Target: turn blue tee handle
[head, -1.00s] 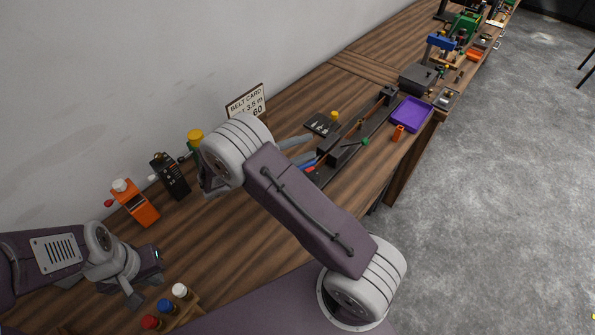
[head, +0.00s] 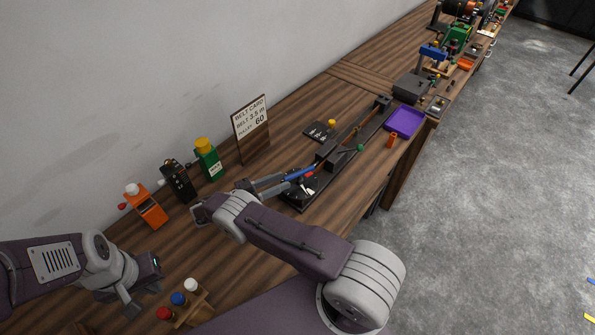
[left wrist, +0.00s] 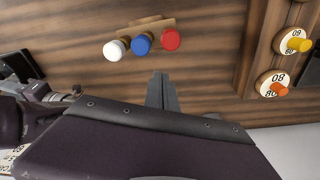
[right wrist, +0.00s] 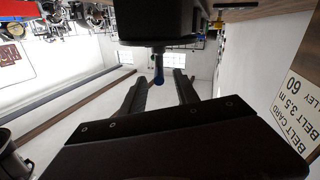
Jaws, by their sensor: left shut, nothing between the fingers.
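The blue tee handle (head: 299,174) sits at the near end of a long black rail fixture (head: 335,152) on the bench. My right gripper (head: 284,182) is beside it with its fingers pointing at it. My left gripper (head: 132,308) is over the bench at the lower left. Its fingers (left wrist: 162,90) are together and empty in the left wrist view.
A belt card (head: 251,118) stands behind the right gripper. Orange (head: 146,206), black (head: 178,181) and green (head: 208,160) devices line the wall. A wooden rack (head: 192,304) with white, blue and red knobs is near the left gripper. A purple tray (head: 404,121) lies beyond the fixture.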

